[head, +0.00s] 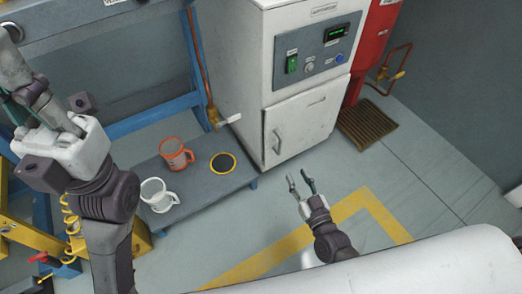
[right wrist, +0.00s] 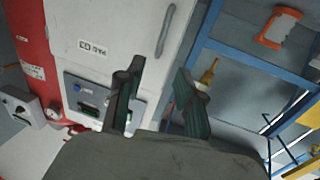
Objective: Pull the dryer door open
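The dryer is a white cabinet (head: 235,60) with a blue-grey control panel (head: 312,55). Its lower door (head: 305,118) looks shut, with a vertical bar handle (head: 276,142) on its left side. In the right wrist view, the labelled door (right wrist: 115,22) and handle (right wrist: 166,30) appear upside down. My right gripper (head: 301,183) is open and empty, in front of and below the door, apart from the handle. Its two fingers (right wrist: 158,88) are spread in the right wrist view. My left gripper (head: 48,112) is raised at the far left, away from the dryer; its fingertips are unclear.
Floor before the door is clear.

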